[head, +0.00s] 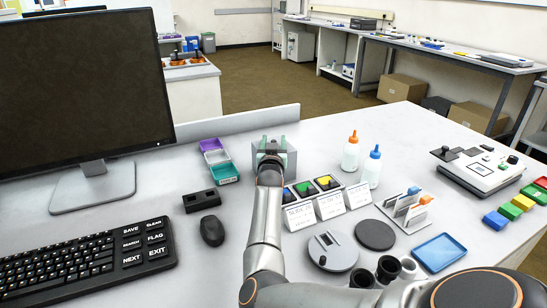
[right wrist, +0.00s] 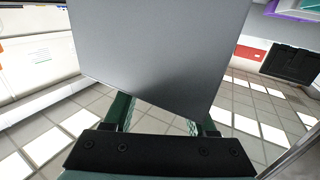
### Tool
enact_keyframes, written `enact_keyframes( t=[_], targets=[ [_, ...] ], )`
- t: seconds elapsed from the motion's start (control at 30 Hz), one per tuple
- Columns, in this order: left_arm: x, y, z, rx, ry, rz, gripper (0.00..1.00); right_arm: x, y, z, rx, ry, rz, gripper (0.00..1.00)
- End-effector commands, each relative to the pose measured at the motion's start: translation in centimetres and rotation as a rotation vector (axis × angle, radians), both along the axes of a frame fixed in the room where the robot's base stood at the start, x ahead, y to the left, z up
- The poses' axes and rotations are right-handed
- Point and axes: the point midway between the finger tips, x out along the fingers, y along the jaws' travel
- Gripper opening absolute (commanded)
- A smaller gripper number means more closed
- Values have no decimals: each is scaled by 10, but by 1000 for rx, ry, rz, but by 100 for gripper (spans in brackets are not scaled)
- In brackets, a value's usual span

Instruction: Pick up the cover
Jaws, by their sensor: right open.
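A plain grey box-shaped piece, which looks like the cover (head: 291,160), stands on the white table beyond the keyboard, in the middle of the head view. My right gripper (head: 273,142) is at this piece, its green fingers showing apart at the top of it. The wrist and hand hide much of its near side. In the right wrist view the grey cover (right wrist: 160,45) fills the upper middle, between and above the open green fingers, and hides their ends. I cannot tell whether the fingers touch it. My left gripper is not in view.
Purple, white and teal trays (head: 221,174) lie just left of the grey piece. Colored blocks with labelled cards (head: 330,203) and two dropper bottles (head: 350,152) stand right of my forearm. A monitor (head: 85,95), keyboard (head: 85,258) and mouse (head: 212,231) are on the left.

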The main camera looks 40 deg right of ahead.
Motion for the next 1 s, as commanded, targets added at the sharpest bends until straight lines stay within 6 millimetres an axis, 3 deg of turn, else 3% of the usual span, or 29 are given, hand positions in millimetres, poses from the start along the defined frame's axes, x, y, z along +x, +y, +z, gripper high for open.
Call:
enact_keyframes(
  t=[0.07, 0.53, 1.0],
  targets=[
    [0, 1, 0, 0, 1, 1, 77, 0, 0, 0, 0, 0, 0, 55],
    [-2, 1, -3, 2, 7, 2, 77, 0, 0, 0, 0, 0, 0, 2],
    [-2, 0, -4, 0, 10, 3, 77, 0, 0, 0, 1, 1, 0, 0]
  ],
)
